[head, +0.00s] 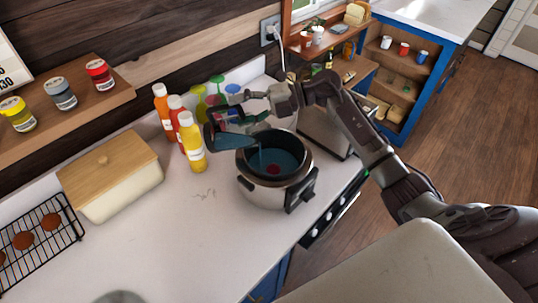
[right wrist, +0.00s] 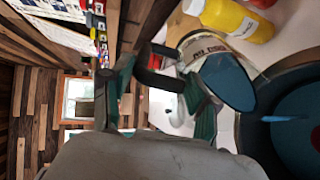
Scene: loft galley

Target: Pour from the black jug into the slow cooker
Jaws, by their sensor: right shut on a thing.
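The black jug (head: 213,138) is tipped over the left side of the slow cooker (head: 262,190), its mouth toward the pot. Blue liquid shows inside it, and a thin blue stream falls from its lip into the cooker. The cooker is silver with a dark rim and stands open, with blue liquid and a small red spot inside. My right gripper (head: 246,101) is shut on the jug's handle. In the right wrist view the gripper (right wrist: 165,98) holds the dark handle, and the labelled jug (right wrist: 225,82) tilts toward the cooker (right wrist: 250,135). My left gripper is out of view.
A cream box with a wooden lid (head: 112,180) and a wire rack (head: 38,240) are further left. The counter's front middle (head: 190,235) is clear.

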